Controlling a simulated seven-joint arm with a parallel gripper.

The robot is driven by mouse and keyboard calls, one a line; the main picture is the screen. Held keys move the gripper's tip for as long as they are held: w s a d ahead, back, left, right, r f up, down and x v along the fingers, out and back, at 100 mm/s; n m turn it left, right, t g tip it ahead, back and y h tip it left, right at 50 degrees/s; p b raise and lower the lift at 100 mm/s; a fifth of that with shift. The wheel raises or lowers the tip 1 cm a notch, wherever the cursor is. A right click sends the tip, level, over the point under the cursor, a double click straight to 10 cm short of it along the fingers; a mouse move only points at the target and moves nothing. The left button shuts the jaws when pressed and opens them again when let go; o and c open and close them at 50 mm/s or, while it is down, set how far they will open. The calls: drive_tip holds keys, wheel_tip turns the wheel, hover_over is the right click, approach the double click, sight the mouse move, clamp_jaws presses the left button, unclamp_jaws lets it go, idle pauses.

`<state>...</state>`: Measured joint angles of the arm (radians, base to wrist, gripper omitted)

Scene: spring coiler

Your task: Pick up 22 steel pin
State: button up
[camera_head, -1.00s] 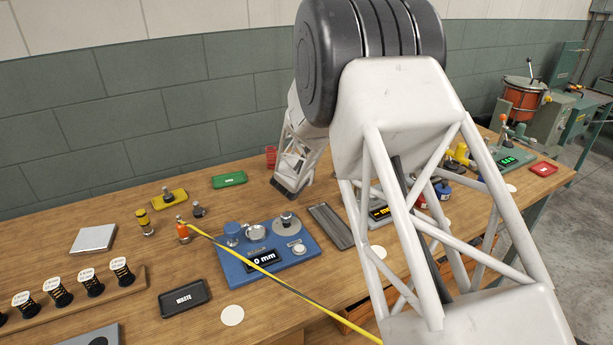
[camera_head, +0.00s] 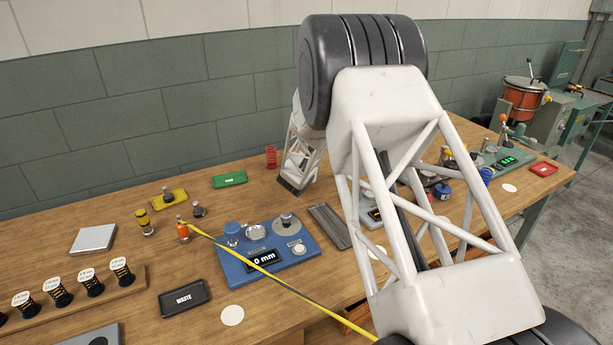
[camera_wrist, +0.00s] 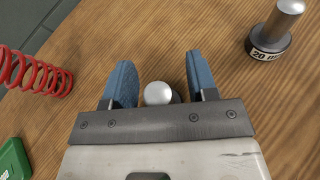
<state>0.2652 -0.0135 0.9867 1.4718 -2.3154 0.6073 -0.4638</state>
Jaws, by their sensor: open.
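In the wrist view, a steel pin (camera_wrist: 158,93) with a rounded bright top stands between the two blue fingers of my gripper (camera_wrist: 158,72). The fingers are apart, with a visible gap on each side of the pin. Its label is hidden, so I cannot read its size. A second steel pin (camera_wrist: 272,30) on a dark base marked "20" stands at the upper right, clear of the fingers. In the head view, my arm hides the gripper's fingers and the pin between them.
A green tray (camera_wrist: 12,160) lies at the lower left of the wrist view. Bare wood (camera_wrist: 150,30) lies beyond the fingertips.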

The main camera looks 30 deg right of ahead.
drive_tip(key=shift+c, duration=0.3)
clamp_jaws()
drive_tip(key=shift+r, duration=0.7)
wheel_tip(320, 180, up, 2)
drive_tip(key=shift+r, duration=0.1)
drive_tip(key=s+a, duration=0.1)
drive_tip(key=s, duration=0.4)
drive_tip(key=s+a+r, duration=0.1)
drive_tip(key=s+a, duration=0.1)
drive_tip(key=s, duration=0.3)
drive_tip(key=s+a, duration=0.2)
drive_tip(key=s, duration=0.3)
drive_tip(key=shift+a+r, duration=0.2)
drive_tip(key=shift+r, duration=0.05)
